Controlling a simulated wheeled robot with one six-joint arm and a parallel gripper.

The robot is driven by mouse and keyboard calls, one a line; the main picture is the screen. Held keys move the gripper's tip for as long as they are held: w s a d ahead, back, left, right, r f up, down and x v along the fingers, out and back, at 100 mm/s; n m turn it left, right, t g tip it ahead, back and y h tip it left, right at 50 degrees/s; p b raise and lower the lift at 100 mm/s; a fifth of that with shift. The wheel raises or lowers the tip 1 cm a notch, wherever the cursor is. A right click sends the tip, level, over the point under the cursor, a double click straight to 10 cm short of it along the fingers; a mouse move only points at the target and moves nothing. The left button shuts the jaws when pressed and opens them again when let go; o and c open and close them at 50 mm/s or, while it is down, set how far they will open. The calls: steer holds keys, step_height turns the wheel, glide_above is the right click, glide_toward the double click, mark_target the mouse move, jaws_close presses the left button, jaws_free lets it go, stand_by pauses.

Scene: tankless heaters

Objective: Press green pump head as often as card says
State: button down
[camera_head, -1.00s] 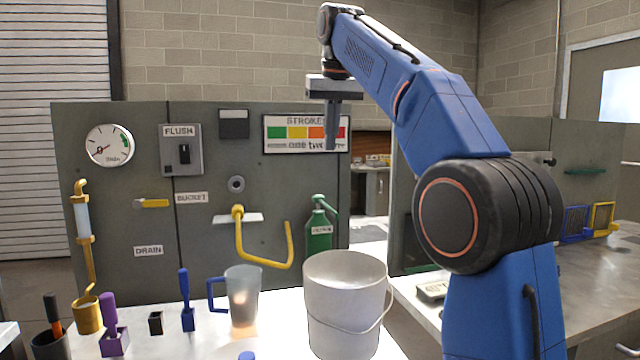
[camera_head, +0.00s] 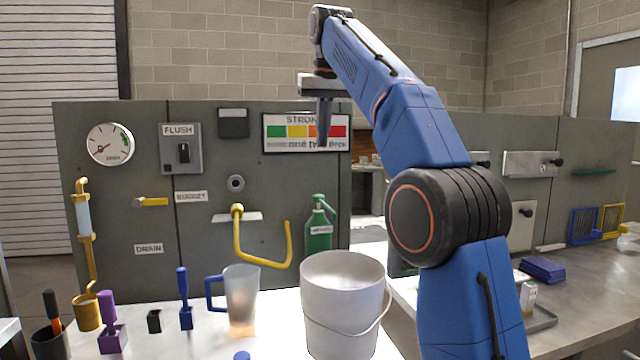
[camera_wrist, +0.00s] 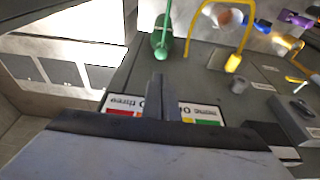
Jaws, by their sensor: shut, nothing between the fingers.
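The green pump bottle (camera_head: 319,236) stands behind the white bucket, against the grey panel. Its pump head (camera_head: 320,199) is at the top, with a spout pointing right. The bottle also shows in the wrist view (camera_wrist: 161,42) at the top. The strokes card (camera_head: 278,132) on the panel has green, yellow, orange and red fields with words below; my gripper covers part of it. My gripper (camera_head: 324,143) is shut and empty, pointing down in front of the card, above the pump head. It also shows in the wrist view (camera_wrist: 160,80).
A white bucket (camera_head: 343,310) stands in front of the pump bottle. A yellow bent pipe (camera_head: 262,261) sticks out left of it. A clear jug with a blue handle (camera_head: 241,293) stands on the table. The panel carries a gauge (camera_head: 110,144) and a flush switch (camera_head: 182,150).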

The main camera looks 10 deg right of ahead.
glide_above(320, 195)
steer(key=f, duration=0.7)
steer(key=s+f, duration=0.1)
steer(key=f, duration=0.3)
steer(key=shift+a+f, duration=0.1)
steer(key=shift+x, duration=0.85)
steer(key=shift+s+f, duration=0.15)
steer(key=shift+f, duration=0.85)
